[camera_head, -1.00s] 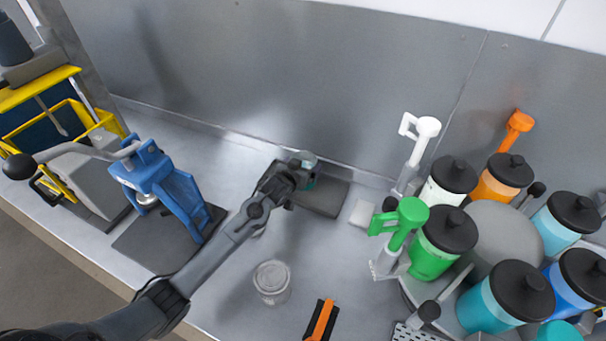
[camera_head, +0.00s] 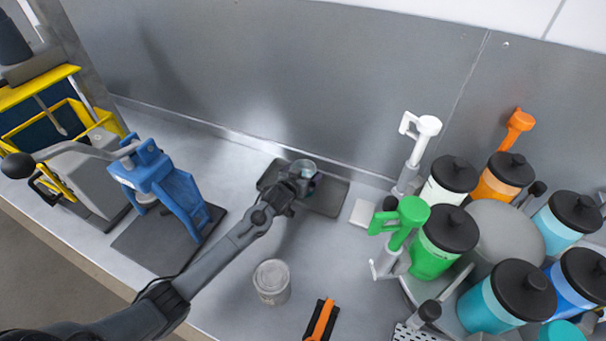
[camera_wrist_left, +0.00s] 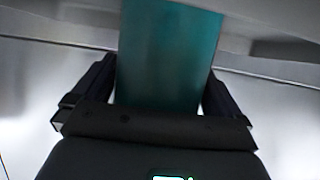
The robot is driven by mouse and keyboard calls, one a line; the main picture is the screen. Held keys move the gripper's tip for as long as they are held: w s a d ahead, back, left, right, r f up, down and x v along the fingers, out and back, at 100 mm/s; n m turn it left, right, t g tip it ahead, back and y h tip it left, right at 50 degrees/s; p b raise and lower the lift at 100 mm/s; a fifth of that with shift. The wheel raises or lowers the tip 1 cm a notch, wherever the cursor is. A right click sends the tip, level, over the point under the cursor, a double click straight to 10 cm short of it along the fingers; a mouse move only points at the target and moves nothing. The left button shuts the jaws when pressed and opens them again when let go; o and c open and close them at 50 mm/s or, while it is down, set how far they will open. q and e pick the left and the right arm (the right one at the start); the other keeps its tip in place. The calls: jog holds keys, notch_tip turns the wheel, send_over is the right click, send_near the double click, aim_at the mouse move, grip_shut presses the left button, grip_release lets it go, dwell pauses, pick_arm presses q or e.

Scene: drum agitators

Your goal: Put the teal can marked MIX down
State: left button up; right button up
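The teal can (camera_wrist_left: 168,55) fills the upper middle of the left wrist view, between the two dark fingers of my left gripper (camera_wrist_left: 160,80). In the head view my left gripper (camera_head: 299,184) is at the back of the bench, over the dark flat plate (camera_head: 325,199). The can's pale round top (camera_head: 304,167) shows just beyond the gripper, and the arm hides most of its body. The MIX mark is not visible. I cannot tell whether the can's base touches the plate. My right gripper is not in view.
A grey can (camera_head: 271,282) stands on the bench in front. A small white block (camera_head: 362,213) lies right of the plate. A blue press (camera_head: 160,185) stands left. A green-handled dispenser (camera_head: 400,225) and several lidded bottles crowd the right. An orange-black tool (camera_head: 321,320) lies at the front.

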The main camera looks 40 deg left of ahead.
pick_arm(q)
jog(key=shift+r, duration=0.1)
jog(key=shift+s+d+r, duration=0.1)
jog(key=shift+s+r, duration=0.15)
jog(key=shift+s, duration=0.15)
jog(key=p+v, duration=0.1)
jog(key=v, duration=1)
jog(key=shift+s, duration=0.15)
